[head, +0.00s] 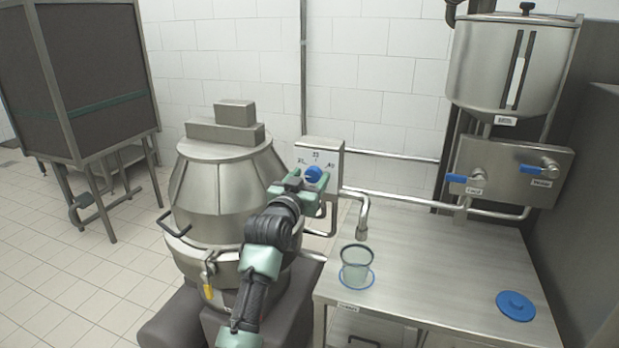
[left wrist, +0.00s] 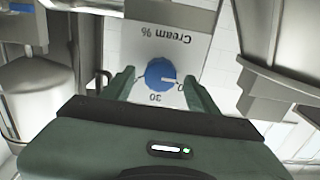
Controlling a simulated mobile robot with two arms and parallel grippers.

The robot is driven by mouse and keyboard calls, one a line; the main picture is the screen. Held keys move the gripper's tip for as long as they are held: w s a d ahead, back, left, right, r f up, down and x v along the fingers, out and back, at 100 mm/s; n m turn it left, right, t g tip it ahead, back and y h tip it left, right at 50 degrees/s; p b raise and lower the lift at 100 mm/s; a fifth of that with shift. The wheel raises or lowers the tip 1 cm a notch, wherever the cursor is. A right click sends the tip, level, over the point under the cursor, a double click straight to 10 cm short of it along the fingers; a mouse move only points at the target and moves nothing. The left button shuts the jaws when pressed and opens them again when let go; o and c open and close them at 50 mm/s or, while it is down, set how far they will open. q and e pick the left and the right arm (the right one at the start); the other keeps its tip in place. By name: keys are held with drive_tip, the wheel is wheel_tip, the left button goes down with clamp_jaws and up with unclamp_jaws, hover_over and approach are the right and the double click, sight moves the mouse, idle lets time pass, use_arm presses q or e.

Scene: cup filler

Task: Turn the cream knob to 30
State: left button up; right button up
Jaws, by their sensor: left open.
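The cream knob (head: 314,173) is a round blue dial on a metal box (head: 331,149) beside the steel vessel. The "30" mark is below the knob in that view. My left gripper (head: 304,184) is open in front of the box. In the wrist view its fingers (left wrist: 160,84) show on either side of the knob, with gaps. My right gripper is not in view.
A clear cup (head: 357,256) stands under a spout (head: 362,229) on the steel table (head: 431,268). A blue lid (head: 516,305) lies at the table's right. A tank (head: 510,65) with blue-handled valves is on the wall. The large vessel (head: 220,190) is close left of my arm.

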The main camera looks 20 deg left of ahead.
use_arm(q)
clamp_jaws()
drive_tip(key=m+p, duration=0.2)
drive_tip(key=m, duration=0.2)
drive_tip(key=shift+r+p, duration=0.1)
drive_tip(key=shift+p, duration=0.2)
drive_tip(key=m+p, duration=0.2)
drive_tip(key=m, duration=0.2)
drive_tip(key=shift+d+m, duration=0.1)
drive_tip(key=shift+m, duration=0.3)
drive_tip(key=m+p, duration=0.2)
drive_tip(key=m, duration=0.2)
drive_tip(key=shift+m, duration=0.3)
drive_tip(key=shift+d+f+m+p, duration=0.1)
drive_tip(key=shift+m+p, duration=0.1)
drive_tip(key=shift+m, duration=0.55)
drive_tip(key=shift+a+f+m+p, duration=0.1)
drive_tip(key=shift+m+p, duration=0.15)
drive_tip(key=shift+m, duration=0.45)
drive_tip(key=shift+d+f+m+p, duration=0.1)
drive_tip(key=shift+m+p, duration=0.1)
drive_tip(key=shift+m, duration=0.55)
